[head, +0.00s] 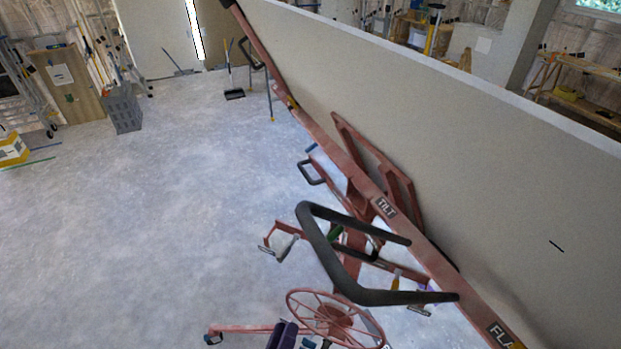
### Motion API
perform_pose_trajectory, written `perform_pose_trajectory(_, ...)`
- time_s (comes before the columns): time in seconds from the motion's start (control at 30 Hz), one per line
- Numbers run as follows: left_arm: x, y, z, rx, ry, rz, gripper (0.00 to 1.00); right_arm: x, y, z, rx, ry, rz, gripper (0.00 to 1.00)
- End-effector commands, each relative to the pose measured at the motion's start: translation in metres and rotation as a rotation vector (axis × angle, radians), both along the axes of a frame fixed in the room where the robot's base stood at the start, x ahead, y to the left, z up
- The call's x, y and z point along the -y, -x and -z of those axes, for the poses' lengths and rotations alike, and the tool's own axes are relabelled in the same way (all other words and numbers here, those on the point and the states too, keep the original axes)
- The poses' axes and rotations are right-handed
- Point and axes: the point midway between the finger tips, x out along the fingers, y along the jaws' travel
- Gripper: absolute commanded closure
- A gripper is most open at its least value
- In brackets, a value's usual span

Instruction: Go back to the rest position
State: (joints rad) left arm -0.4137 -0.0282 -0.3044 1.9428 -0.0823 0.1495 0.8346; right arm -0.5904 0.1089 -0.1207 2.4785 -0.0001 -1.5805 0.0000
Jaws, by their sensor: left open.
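The panel lift (345,185) is a red-brown metal frame with a black looped handle (325,250) and a spoked handwheel (335,312). A large pale panel (480,150) rests tilted along its long beam, which carries a "TILT" label. My left gripper (298,341) shows only in part at the bottom edge, as dark parts just in front of the handwheel. It is open, and I see nothing held in it. Whether it touches the wheel is hard to tell. My right gripper is not in view.
The concrete floor (160,220) to the left is clear. A grey crate (123,110) and a wooden board (68,85) stand at the back left. A yellow-and-white box (12,148) sits at the left edge. Workbenches (585,95) stand behind the panel.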

Motion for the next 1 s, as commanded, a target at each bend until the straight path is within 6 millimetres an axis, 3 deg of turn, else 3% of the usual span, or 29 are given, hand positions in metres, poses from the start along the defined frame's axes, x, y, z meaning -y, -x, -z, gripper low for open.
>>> perform_pose_trajectory(0.03, -0.013, 0.005, -0.010, -0.034, -0.037, -0.010, 0.50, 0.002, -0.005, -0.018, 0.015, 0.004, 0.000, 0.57)
perform_pose_trajectory(0.1, -0.025, 0.009, -0.010, -0.081, -0.094, -0.021, 0.50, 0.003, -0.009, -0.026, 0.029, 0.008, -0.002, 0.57)
perform_pose_trajectory(0.43, -0.086, 0.037, -0.010, -0.385, -0.485, -0.030, 0.50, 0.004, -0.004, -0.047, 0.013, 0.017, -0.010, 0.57)
perform_pose_trajectory(0.7, -0.140, 0.097, -0.003, -0.746, -0.912, 0.103, 0.50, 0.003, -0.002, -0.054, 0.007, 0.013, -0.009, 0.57)
perform_pose_trajectory(1.0, -0.158, 0.156, 0.009, -0.992, -1.152, 0.341, 0.50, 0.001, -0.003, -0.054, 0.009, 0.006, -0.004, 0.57)
